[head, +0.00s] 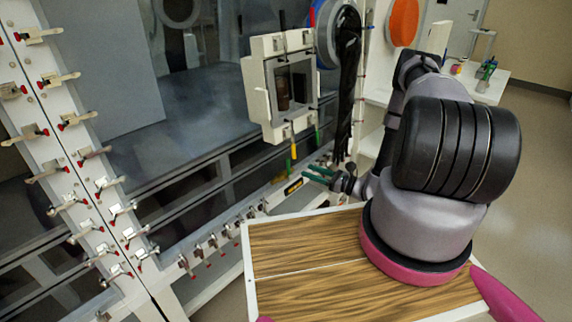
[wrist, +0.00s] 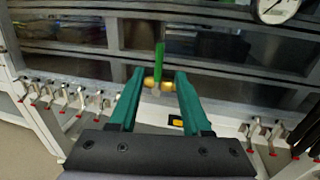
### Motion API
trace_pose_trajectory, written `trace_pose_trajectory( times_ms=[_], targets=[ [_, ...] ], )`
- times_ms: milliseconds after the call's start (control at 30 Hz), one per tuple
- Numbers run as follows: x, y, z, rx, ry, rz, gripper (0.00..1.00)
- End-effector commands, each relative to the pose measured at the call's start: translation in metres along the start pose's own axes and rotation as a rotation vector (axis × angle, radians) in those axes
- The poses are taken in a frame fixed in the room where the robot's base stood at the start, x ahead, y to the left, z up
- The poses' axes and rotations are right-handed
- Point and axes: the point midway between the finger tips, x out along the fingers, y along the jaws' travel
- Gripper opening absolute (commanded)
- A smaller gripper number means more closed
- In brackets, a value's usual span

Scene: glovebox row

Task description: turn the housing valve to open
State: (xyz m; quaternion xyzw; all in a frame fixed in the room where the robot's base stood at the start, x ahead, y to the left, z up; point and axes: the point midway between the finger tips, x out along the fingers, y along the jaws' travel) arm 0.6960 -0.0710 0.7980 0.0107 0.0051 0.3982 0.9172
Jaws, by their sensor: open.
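A valve with a green lever (wrist: 160,56) and a brass body (wrist: 150,83) shows in the wrist view, between and just beyond my fingertips. Its lever points up in that picture. My gripper (wrist: 159,73) is open, with one green finger on each side of the valve; I cannot tell whether either finger touches it. In the head view my gripper (head: 313,174) is low, below the pale square housing (head: 257,92). A green handle (head: 317,137) and a yellow handle (head: 294,151) hang at the housing's lower edge. I cannot tell the valve's inner state.
A round gauge (wrist: 277,8) is at the top right of the wrist view. Several toggle clamps (wrist: 62,97) line the white frame. My wood-topped base is below the arm. Open floor (head: 540,150) lies to the right.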

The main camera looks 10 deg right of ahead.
Motion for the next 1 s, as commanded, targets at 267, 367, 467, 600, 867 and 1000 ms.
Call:
trace_pose_trajectory(
  times_ms=[267,367,467,600,867,1000],
  targets=[
    [0.05,0.002,0.001,-0.002,-0.002,0.008,0.48],
    [0.069,0.002,0.001,-0.002,-0.001,0.008,0.48],
    [0.084,0.002,0.001,-0.002,-0.002,0.007,0.48],
    [0.097,0.001,0.001,-0.002,-0.001,0.005,0.48],
    [0.103,0.001,0.002,-0.001,-0.001,0.004,0.48],
    [0.102,0.001,0.002,-0.001,-0.001,0.004,0.37]
  ],
)
